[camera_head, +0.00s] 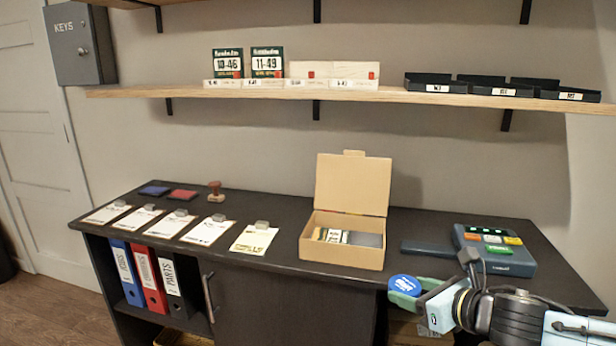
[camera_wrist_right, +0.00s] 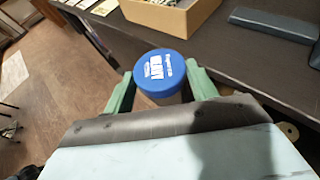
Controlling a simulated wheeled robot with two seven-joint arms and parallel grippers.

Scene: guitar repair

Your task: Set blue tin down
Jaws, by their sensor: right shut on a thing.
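The blue tin (camera_head: 405,285) has a round blue lid with a white label. My right gripper (camera_head: 418,297) is shut on it, in front of the front edge of the dark counter (camera_head: 280,225). In the right wrist view the blue tin (camera_wrist_right: 160,74) sits upright between the two green fingers of my right gripper (camera_wrist_right: 162,88), with the lid facing the camera. The underside of the tin is hidden. My left gripper is not in view.
An open cardboard box (camera_head: 340,255) with cards inside stands mid-counter. A card terminal (camera_head: 490,250) is at the right, beside a dark flat case (camera_head: 428,248). Several clipboards (camera_head: 207,232) lie at the left. A shelf (camera_head: 340,92) runs above.

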